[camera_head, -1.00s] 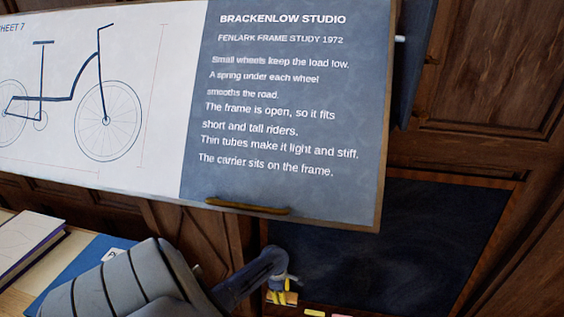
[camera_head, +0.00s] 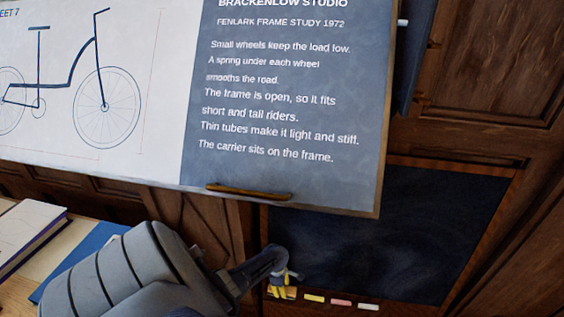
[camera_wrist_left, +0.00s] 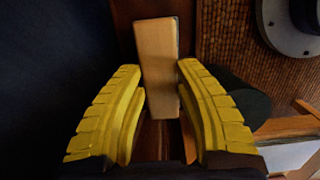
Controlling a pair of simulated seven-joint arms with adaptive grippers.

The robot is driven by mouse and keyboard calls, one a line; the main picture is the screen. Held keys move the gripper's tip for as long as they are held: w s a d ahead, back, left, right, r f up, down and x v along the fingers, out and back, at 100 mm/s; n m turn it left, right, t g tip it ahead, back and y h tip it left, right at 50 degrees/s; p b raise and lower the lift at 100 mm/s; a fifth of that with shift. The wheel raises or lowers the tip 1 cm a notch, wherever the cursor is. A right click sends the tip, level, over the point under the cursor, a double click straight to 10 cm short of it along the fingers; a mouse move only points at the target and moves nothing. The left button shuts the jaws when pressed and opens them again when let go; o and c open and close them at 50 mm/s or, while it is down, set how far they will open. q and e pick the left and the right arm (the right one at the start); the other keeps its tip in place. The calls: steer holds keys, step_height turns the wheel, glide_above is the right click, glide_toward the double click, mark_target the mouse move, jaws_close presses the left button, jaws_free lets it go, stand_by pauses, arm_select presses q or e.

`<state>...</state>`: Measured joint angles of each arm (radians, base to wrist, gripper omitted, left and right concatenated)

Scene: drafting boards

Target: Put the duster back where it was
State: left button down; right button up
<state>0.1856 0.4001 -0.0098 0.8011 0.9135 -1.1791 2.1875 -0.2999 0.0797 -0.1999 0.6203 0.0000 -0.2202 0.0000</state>
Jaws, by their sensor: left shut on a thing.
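The duster, a pale wooden block (camera_wrist_left: 158,60), is between the yellow fingers of my left gripper (camera_wrist_left: 158,70) in the left wrist view. The fingers are shut on its sides and the block stands out beyond the fingertips. In the head view my left gripper (camera_head: 283,283) is at the lower left corner of the dark chalkboard (camera_head: 390,235), and the duster (camera_head: 285,294) shows small under the fingers. It is at the left end of the row of chalks, at about ledge height. I cannot tell whether it touches the ledge. My right gripper is not in view.
Yellow chalk (camera_head: 314,298), pink chalk (camera_head: 341,303) and white chalk (camera_head: 368,307) lie right of the duster below the chalkboard. A large drafting board (camera_head: 290,175) hangs over the area. Books (camera_head: 30,235) lie on a desk at the left.

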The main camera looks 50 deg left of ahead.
arm_select(q)
steer(key=shift+f, duration=0.15)
steer(key=c, duration=1)
jaws_free()
